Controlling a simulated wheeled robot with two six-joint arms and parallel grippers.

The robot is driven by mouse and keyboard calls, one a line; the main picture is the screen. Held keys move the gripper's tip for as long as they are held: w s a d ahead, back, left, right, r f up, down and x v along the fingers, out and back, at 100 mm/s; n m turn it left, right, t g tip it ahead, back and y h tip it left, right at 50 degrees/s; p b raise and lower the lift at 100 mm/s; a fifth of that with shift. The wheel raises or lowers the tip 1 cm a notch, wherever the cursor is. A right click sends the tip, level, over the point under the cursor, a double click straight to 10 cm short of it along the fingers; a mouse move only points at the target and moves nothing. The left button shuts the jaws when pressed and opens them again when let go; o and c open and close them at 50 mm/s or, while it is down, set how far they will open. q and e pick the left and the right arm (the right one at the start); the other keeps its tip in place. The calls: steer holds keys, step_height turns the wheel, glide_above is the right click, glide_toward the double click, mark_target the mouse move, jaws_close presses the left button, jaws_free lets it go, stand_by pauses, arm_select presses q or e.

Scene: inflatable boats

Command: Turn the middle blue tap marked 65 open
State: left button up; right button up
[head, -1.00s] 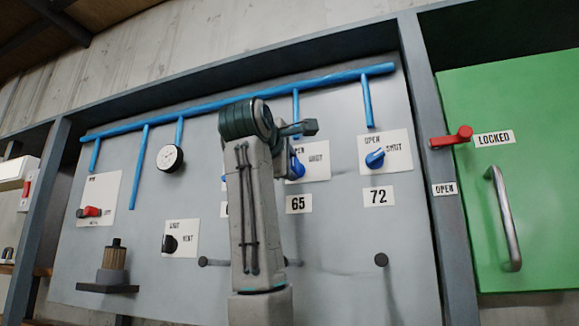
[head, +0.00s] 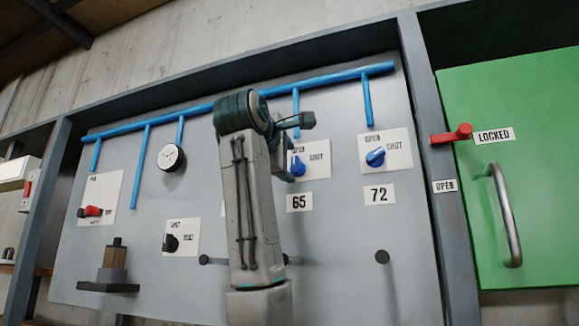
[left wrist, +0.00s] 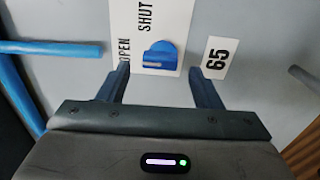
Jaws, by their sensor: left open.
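The middle blue tap (head: 298,166) sits on a white plate lettered OPEN and SHUT, above the 65 label (head: 299,203). In the left wrist view the tap (left wrist: 160,54) is a round blue knob with a pale line on its lower left. The words OPEN and SHUT are left and upper left of it there. My left gripper (left wrist: 158,70) is open, its two fingers apart with the knob showing between and beyond them. I cannot tell whether they touch it. In the head view my arm stands left of the tap and hides part of the plate. My right gripper is out of view.
Another blue tap (head: 375,157) is to the right, above the 72 label (head: 379,195). A blue pipe (head: 240,101) runs above. A gauge (head: 171,158), red tap (head: 90,211) and black knob (head: 170,243) are left. A green door (head: 535,190) with a handle is right.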

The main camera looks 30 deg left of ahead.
arm_select(q)
steer(key=b+v, duration=0.3)
steer(key=v, duration=0.6)
steer(key=shift+b, duration=0.3)
